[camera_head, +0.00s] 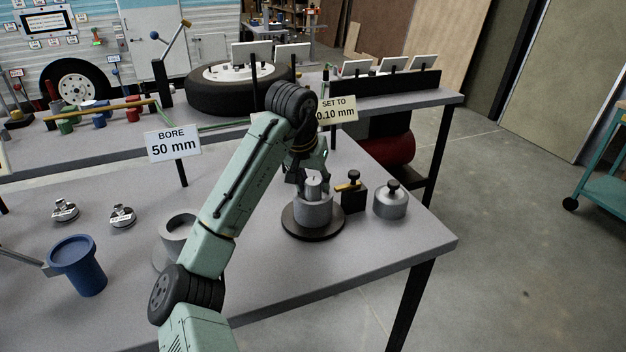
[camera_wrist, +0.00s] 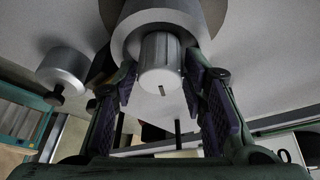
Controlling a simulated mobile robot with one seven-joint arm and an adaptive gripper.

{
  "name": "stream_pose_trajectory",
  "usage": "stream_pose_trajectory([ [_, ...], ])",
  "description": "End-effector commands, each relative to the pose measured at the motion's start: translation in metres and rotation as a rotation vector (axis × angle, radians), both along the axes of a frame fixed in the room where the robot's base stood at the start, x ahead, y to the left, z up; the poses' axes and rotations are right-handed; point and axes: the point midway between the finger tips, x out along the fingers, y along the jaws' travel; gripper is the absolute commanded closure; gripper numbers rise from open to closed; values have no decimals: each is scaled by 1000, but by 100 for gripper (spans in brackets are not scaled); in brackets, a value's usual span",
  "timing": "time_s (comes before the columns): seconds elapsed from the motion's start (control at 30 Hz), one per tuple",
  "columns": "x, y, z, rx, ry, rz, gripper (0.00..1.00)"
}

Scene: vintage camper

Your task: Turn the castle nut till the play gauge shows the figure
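The castle nut, a light grey ribbed cylinder (camera_head: 313,188), stands at the centre of a grey hub (camera_head: 313,209) on a dark round base (camera_head: 313,232). In the wrist view the nut (camera_wrist: 160,62) shows a small dark slot on its end. My gripper (camera_head: 305,175) points down at the hub. In the wrist view its two fingers (camera_wrist: 160,88) are apart, one on each side of the nut, with gaps visible. A sign (camera_head: 338,108) reads "SET TO 0.10 mm", its left edge hidden by my arm. I cannot make out a gauge reading.
A black block with a brass-coloured arm (camera_head: 354,194) stands close right of the hub. A silver cylinder with a black knob (camera_head: 391,202) is beyond it. A grey ring (camera_head: 178,228), blue cup (camera_head: 80,262) and "BORE 50 mm" sign (camera_head: 174,145) are left. The front right tabletop is clear.

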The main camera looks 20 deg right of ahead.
Motion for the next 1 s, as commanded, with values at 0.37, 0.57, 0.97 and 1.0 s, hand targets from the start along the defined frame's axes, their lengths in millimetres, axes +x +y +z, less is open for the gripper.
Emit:
stream_pose_trajectory([
  [0.37,1,-1,-2,0,0,0,66],
  [0.57,1,-1,-2,0,0,0,79],
  [0.97,0,-1,-2,-1,0,-6,96],
  [1.0,0,-1,-2,-1,0,-11,96],
])
